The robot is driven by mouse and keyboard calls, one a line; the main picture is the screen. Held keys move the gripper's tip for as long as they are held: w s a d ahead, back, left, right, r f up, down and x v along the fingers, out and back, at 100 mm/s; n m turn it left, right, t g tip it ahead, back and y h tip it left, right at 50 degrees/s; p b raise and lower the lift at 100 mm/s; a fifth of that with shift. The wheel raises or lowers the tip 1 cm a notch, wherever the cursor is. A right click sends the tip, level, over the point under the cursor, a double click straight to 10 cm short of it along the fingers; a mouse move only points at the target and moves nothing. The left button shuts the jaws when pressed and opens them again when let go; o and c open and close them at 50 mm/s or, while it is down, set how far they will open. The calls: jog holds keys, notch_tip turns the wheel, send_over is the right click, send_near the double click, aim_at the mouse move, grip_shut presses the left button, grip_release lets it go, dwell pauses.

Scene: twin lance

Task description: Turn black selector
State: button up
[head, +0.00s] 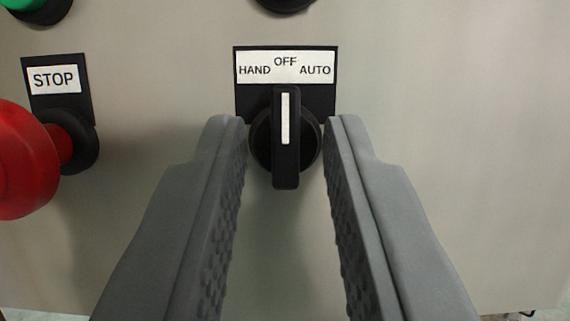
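The black selector (286,165) is in the middle of the head view, on a light grey panel. Its handle stands upright, and the white line on it points up at OFF on the label (284,66) reading HAND, OFF, AUTO. My gripper (285,122) is open, with one grey finger on each side of the selector. The fingertips appear level with the selector's round base, with gaps between them and the handle. I cannot tell whether they touch the base or how far they are from the panel.
A red mushroom button (25,160) under a STOP label (54,79) sticks out at the left. A green button (22,4) is cut off at the top left, and a black part (284,4) at the top. The panel (460,150) is bare at right.

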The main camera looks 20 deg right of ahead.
jog(key=shift+o, duration=0.2)
jog(key=v, duration=1.7)
jog(key=shift+s+a, duration=0.15)
